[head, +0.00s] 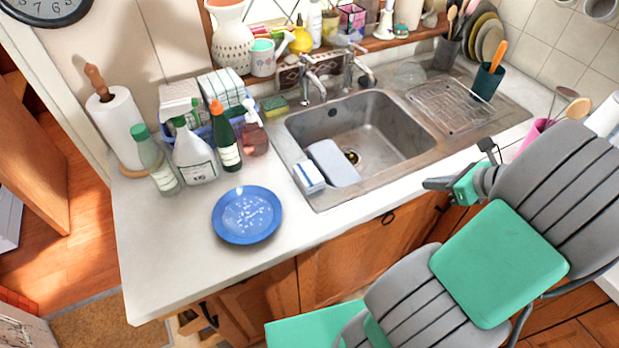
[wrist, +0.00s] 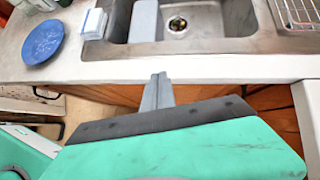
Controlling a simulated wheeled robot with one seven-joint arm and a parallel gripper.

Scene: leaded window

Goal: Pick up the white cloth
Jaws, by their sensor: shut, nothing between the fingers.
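A small folded white cloth with blue edging (head: 309,176) lies on the front left rim of the sink, beside a pale grey-blue slab (head: 333,163) that leans into the basin. The cloth also shows at the top of the wrist view (wrist: 93,22). My gripper (head: 428,184) is at the right, above the counter's front edge, well apart from the cloth. In the wrist view its fingers (wrist: 158,78) are together and empty. The cloth lies up and left of the fingertips there.
A blue speckled plate (head: 247,215) sits on the counter left of the cloth. Several bottles, including a white spray bottle (head: 194,155), stand behind it. The sink (head: 390,130) has a tap at the back and a wire rack (head: 450,105) at right.

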